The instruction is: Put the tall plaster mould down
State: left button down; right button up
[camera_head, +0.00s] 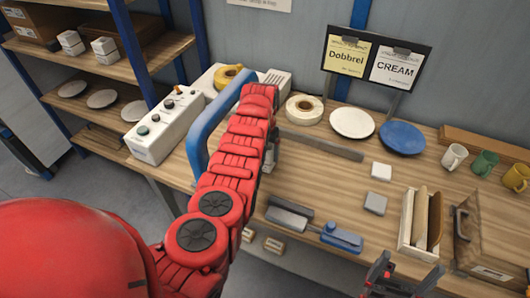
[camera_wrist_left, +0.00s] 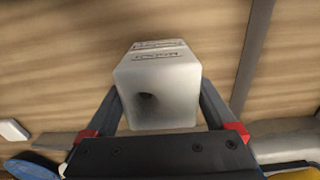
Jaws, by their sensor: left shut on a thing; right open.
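The tall plaster mould (camera_wrist_left: 158,92) is a whitish block with raised lettering on one end and a dark round hole in its side. In the left wrist view my left gripper (camera_wrist_left: 160,100) is shut on it, with a finger on either side. Wood shows behind the mould; I cannot tell whether it touches the surface. In the head view my red left arm reaches over the bench (camera_head: 335,185) and hides the mould. My right gripper (camera_head: 400,282) is open at the bottom edge of the head view, with no object seen in it.
A white control box (camera_head: 165,125) and a blue curved bar (camera_head: 205,125) stand left of my arm. Plates and mugs stand behind.

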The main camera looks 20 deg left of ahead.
pick_arm(q)
jog(key=shift+f, duration=0.5)
grip_release()
jog(key=shift+f, duration=0.1)
jog(key=shift+r, duration=0.2)
notch_tip(320, 180, up, 11)
jog(key=b, duration=0.2)
jog(key=shift+f+b, duration=0.2)
jog(key=shift+b, duration=0.2)
jog(key=shift+r, duration=0.7)
